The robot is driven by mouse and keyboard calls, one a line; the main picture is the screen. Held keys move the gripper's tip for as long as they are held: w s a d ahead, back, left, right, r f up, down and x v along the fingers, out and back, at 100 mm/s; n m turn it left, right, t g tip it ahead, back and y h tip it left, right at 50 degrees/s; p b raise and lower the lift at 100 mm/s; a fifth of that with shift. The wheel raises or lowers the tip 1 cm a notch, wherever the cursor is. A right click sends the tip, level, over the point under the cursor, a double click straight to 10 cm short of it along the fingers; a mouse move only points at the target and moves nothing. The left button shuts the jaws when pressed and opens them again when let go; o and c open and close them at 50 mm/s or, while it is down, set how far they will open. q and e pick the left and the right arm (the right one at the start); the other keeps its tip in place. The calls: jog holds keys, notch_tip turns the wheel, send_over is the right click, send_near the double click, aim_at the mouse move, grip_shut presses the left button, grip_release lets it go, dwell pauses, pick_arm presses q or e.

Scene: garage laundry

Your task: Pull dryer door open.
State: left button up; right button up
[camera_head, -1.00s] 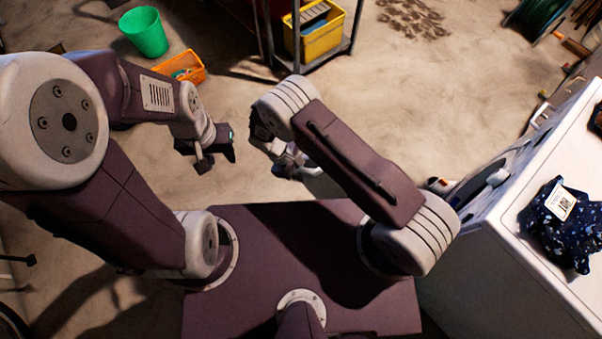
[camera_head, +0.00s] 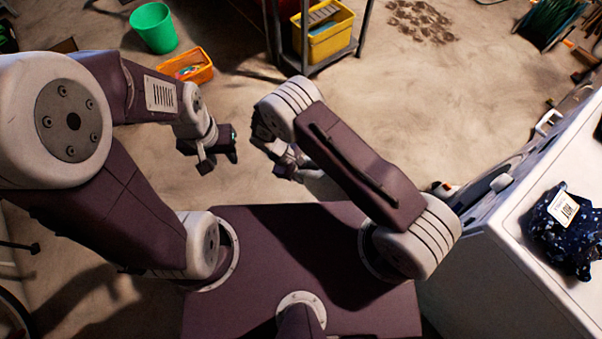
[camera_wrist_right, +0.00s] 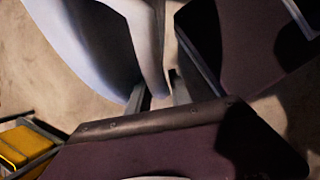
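The white dryer (camera_head: 520,255) stands at the right in the head view, its front turned left; a dark panel with a pale piece (camera_head: 502,182) shows along that front. My left gripper (camera_head: 219,162) is open and empty over the floor, far from the dryer. My right gripper (camera_head: 288,165) is partly hidden by its own arm in the head view. In the right wrist view its fingers (camera_wrist_right: 160,95) stand apart, with a pale edge reaching between them. A pale curved panel (camera_wrist_right: 85,45) lies beside them, possibly the dryer door; whether the fingers grip it is unclear.
A green bucket (camera_head: 153,28), an orange bin (camera_head: 186,66) and a shelf rack with a yellow crate (camera_head: 325,35) stand at the back. The floor (camera_head: 440,110) between rack and dryer is mostly clear.

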jog(key=p+v, duration=0.1)
jog(key=v, duration=0.7)
jog(key=shift+a+r, duration=0.25)
jog(key=shift+r, duration=0.1)
